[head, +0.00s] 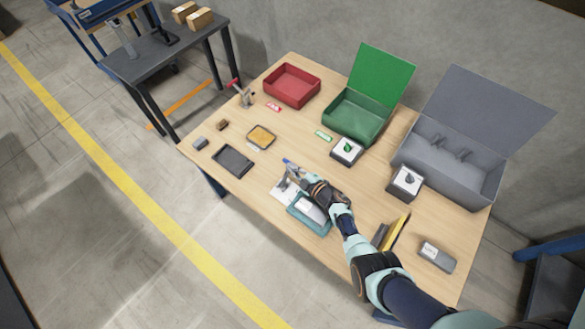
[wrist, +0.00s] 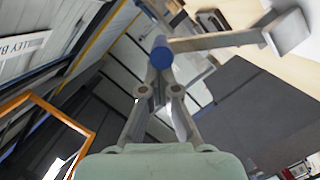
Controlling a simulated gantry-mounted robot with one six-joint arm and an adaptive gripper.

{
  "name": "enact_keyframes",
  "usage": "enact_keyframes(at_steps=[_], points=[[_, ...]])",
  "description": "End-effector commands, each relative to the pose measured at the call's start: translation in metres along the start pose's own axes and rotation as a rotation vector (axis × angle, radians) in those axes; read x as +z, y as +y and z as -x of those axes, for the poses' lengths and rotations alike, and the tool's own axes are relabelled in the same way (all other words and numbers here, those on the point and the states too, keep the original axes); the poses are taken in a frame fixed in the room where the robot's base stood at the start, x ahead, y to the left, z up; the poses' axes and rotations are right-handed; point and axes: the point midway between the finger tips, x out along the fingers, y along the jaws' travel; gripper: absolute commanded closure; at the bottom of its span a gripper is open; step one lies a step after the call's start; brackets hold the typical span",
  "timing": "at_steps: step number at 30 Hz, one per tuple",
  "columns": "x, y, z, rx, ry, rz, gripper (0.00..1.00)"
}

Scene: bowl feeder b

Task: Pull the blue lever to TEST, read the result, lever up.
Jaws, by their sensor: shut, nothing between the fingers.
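The lever stand (head: 283,184) is a small grey fixture on a white plate near the middle of the table's front edge. Its blue lever knob (head: 287,162) shows just left of my gripper (head: 298,171). In the wrist view the blue knob (wrist: 161,52) sits at the end of a grey lever bar (wrist: 215,41), which runs right to a grey block (wrist: 288,33). My gripper (wrist: 160,78) is shut, with its fingertips close below the knob and nothing between them. Whether they touch the knob is unclear. No TEST label or result is readable.
A teal tray (head: 295,212) with white contents lies beside my wrist. Behind stand a red bin (head: 292,85), an open green box (head: 352,122), an open grey case (head: 445,172) and two button boxes (head: 347,151) (head: 405,181).

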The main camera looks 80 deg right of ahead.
Motion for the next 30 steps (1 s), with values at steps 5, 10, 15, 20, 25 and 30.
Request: enact_keyframes(at_steps=[5, 10, 15, 20, 25, 30], points=[[0.0, 0.0, 0.001, -0.002, -0.009, -0.001, 1.0], [-0.024, 0.007, 0.007, -0.006, -0.002, -0.001, 1.0], [-0.038, 0.01, 0.033, -0.005, -0.003, -0.002, 1.0], [-0.037, 0.011, 0.071, -0.003, -0.001, -0.001, 1.0], [-0.036, 0.01, 0.098, -0.003, 0.001, -0.002, 1.0], [-0.036, 0.008, 0.108, -0.004, 0.003, -0.001, 1.0]])
